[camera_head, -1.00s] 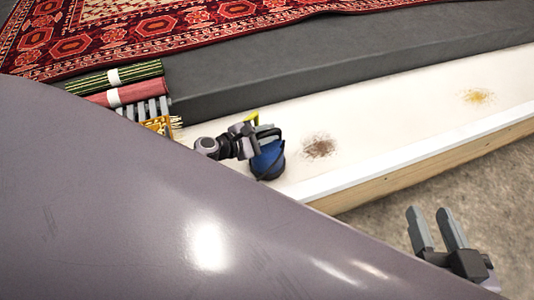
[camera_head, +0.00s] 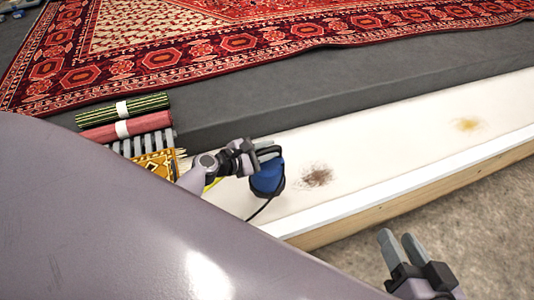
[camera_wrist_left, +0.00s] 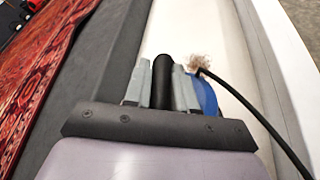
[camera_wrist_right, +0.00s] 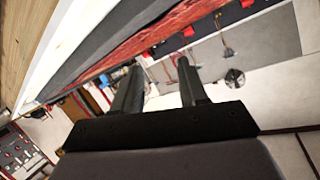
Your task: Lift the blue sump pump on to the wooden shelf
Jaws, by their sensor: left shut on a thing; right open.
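The blue sump pump (camera_head: 267,180) hangs upright under my left gripper (camera_head: 268,152), over or just above the white pit floor; whether it touches is unclear. My left gripper is shut on its black handle, which stands between the fingers in the left wrist view (camera_wrist_left: 162,82). There the pump's blue body (camera_wrist_left: 207,97) is partly hidden behind a finger. A black cable (camera_head: 262,208) trails from it. My right gripper (camera_head: 400,246) is open and empty, outside the pit over the brown floor. I cannot make out the wooden shelf in these views.
The white pit (camera_head: 385,155) has a white-topped wooden side wall (camera_head: 400,203). A dark grey ledge (camera_head: 330,90) carries a red patterned rug (camera_head: 240,42). Rolled rugs (camera_head: 125,126) and a grey slatted rack (camera_head: 128,147) lie at left. Brown and yellow stains mark the pit floor.

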